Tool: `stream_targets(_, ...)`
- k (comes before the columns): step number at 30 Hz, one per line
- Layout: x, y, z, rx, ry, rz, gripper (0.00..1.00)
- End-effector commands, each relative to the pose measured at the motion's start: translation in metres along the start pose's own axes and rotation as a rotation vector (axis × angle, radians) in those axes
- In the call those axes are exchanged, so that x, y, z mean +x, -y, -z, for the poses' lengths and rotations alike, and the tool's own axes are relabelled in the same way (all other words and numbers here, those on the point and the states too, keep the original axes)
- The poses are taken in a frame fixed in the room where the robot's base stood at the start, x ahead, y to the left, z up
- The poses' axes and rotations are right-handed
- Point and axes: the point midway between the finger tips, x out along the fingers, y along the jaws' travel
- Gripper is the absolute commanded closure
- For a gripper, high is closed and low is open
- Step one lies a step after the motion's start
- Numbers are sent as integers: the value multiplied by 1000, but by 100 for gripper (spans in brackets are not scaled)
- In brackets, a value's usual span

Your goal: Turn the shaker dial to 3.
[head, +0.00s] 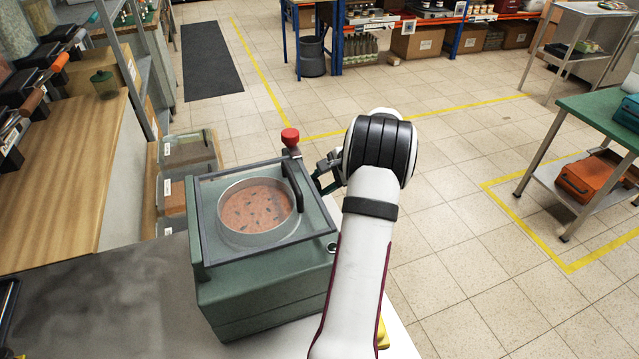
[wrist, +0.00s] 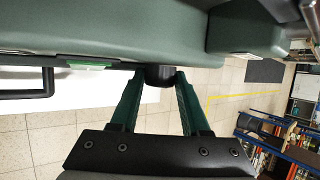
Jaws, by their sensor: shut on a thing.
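The shaker (head: 262,284) is a green box on the white table in the head view, with a clear-lidded top over a round dish of pinkish-orange contents. Its green underside or side (wrist: 110,28) fills the top of the wrist view. The dial (wrist: 160,80) is a short black knob on that side. My gripper (wrist: 159,73) is shut on the dial, one green finger on each side of it. In the head view my arm and the shaker hide the dial. No dial numbers or pointer can be read.
A red-topped knob (head: 290,138) stands at the shaker's back corner, beside my wrist. A black handle (head: 292,184) rises from the lid. Clear bins (head: 188,150) and a wooden counter (head: 65,175) stand to the left.

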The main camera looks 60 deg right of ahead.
Motion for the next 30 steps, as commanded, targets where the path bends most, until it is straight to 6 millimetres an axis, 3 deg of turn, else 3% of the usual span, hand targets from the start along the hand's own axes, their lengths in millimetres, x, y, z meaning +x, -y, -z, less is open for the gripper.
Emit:
stream_targets(1,0,0,0,0,0,0,85)
stream_targets(4,0,0,0,0,0,0,100)
stream_targets(22,0,2,0,52,1,-123,100)
stream_targets(23,0,2,0,52,1,-123,49)
stream_targets(27,0,2,0,52,1,-123,24)
stream_targets(30,0,2,0,52,1,-123,24)
